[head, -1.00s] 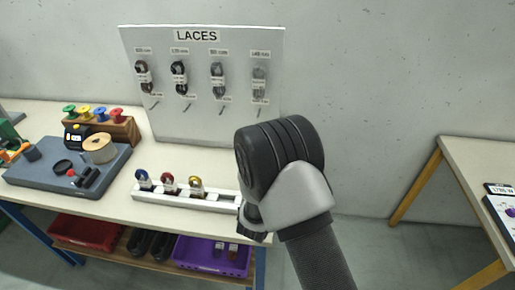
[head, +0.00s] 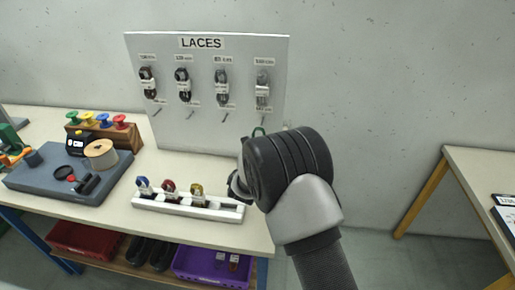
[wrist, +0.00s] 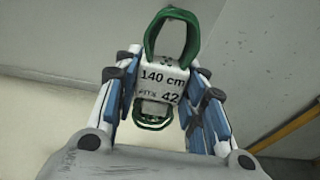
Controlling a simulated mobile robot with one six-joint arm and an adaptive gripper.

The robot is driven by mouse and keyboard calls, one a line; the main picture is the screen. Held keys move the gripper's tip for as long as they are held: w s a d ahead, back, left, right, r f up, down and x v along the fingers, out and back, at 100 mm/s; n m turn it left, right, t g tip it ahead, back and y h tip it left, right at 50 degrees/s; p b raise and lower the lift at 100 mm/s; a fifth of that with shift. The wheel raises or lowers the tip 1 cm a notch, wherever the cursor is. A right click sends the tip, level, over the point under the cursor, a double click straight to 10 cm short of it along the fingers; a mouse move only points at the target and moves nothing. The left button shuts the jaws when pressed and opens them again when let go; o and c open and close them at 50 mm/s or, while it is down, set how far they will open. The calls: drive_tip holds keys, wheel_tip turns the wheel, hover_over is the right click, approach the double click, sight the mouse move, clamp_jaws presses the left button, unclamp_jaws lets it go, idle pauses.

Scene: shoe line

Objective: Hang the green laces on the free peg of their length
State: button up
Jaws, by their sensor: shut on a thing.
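The green laces (wrist: 172,32) are a looped bundle in a white band (wrist: 162,78) reading "140 cm" and "FITS 42". My gripper (wrist: 162,88) is shut on this band, with the green loop above it in the wrist view. In the head view the top of the green loop (head: 259,131) shows above my wrist, which hides the fingers. The white LACES board (head: 205,128) stands behind and to the left. It has a row of upper pegs with dark and grey laces (head: 262,90) and lower bare pegs (head: 264,118). Its length labels are too small to read surely.
A white rack (head: 190,209) on the table holds blue, red and yellow laces, with empty slots at its right. A grey tray (head: 60,180) with a spool and a wooden stand (head: 105,134) are at left. Another table (head: 470,170) stands at right.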

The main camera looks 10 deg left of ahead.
drive_tip(key=b+x, duration=0.1)
drive_tip(key=x, duration=0.6)
drive_tip(key=shift+w+b, duration=0.2)
drive_tip(key=shift+b, duration=0.2)
idle(0.3)
idle(0.8)
drive_tip(key=o, duration=1.1)
